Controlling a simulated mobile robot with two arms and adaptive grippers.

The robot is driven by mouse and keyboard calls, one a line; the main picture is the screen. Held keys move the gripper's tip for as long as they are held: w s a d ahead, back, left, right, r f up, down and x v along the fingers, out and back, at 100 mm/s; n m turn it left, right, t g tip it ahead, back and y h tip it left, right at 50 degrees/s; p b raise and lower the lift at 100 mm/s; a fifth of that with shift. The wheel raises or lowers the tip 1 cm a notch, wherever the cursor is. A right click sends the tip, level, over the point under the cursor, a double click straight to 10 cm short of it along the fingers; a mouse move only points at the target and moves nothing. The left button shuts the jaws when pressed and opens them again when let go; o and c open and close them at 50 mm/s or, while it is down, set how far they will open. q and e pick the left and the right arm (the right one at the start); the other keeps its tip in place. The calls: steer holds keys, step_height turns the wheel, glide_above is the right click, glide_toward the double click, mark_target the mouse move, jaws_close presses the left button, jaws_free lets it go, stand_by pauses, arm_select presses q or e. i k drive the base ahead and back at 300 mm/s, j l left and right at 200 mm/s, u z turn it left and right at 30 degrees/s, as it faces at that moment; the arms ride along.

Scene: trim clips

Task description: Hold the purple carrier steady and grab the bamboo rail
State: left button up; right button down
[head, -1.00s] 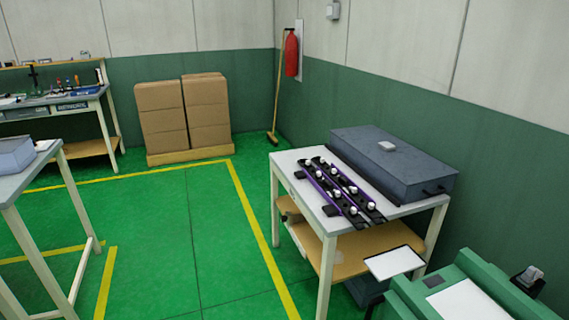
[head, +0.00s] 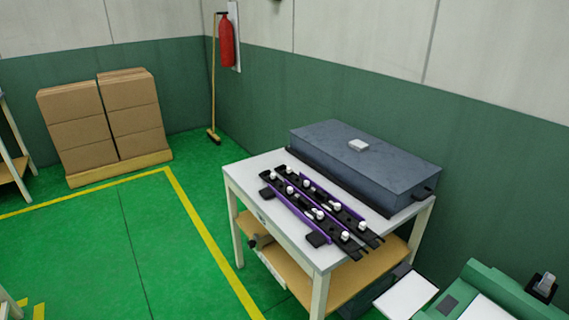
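Two long purple carriers lie side by side on the small white table, the nearer one (head: 294,215) to the left and the other (head: 321,193) to the right. Black parts and several white round knobs sit along them. Their black ends point towards the table's front right edge. I cannot make out a bamboo rail in this view. Neither of my grippers is in view.
A blue-grey box (head: 360,172) fills the back of the white table (head: 249,172), close behind the carriers. A green machine (head: 480,275) stands at the lower right. Stacked cartons (head: 80,128) are at the back left. The green floor (head: 95,245) on the left is clear.

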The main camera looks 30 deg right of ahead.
mark_target(343, 240)
steer(key=i, duration=1.8)
steer(key=i+z, duration=0.15)
steer(key=i, duration=0.35)
steer(key=i+j+z, duration=0.2)
steer(key=i, duration=0.3)
steer(key=i+j+z, duration=0.15)
steer(key=i, duration=0.35)
steer(key=z, duration=2)
